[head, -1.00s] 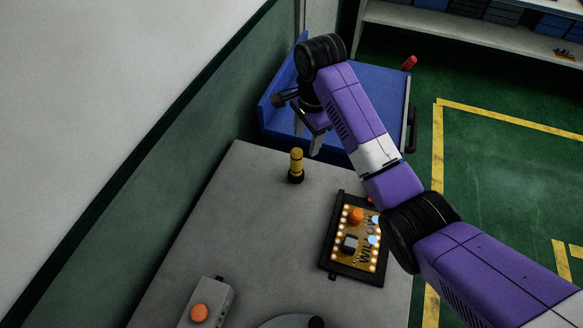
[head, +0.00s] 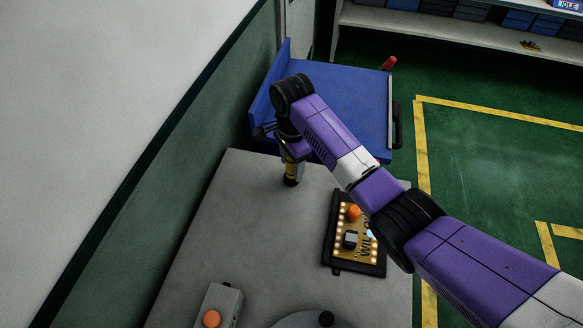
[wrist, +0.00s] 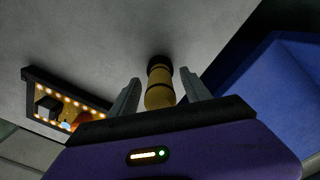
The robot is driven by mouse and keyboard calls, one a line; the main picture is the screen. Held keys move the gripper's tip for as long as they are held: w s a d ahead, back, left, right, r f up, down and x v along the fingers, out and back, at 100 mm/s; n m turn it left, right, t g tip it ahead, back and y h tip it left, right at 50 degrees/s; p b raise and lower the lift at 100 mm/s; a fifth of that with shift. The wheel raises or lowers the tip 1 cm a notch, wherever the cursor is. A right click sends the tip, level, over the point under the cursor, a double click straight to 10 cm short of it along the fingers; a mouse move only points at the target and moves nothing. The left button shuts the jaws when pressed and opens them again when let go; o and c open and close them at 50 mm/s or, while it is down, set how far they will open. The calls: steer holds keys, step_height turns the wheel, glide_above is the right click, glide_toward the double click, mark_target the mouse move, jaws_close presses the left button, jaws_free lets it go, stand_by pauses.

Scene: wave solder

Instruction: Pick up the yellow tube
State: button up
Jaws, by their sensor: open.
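The yellow tube (head: 291,171) stands upright on the grey table near its far end, with a black base. In the head view my gripper (head: 294,158) is down around its upper part and hides much of it. In the wrist view the yellow tube (wrist: 160,94) lies between the two fingers of my gripper (wrist: 160,92). The fingers are open, with a visible gap on each side of the tube.
A circuit board in a black frame (head: 329,254) lies to the right on the grey table (head: 215,225). A grey box with an orange button (head: 212,318) is at the front. A blue cart (head: 345,100) stands beyond the table, and a wall runs along the left.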

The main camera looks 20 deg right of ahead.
steer(key=shift+f, duration=0.15)
jaws_close()
stand_by(0.4)
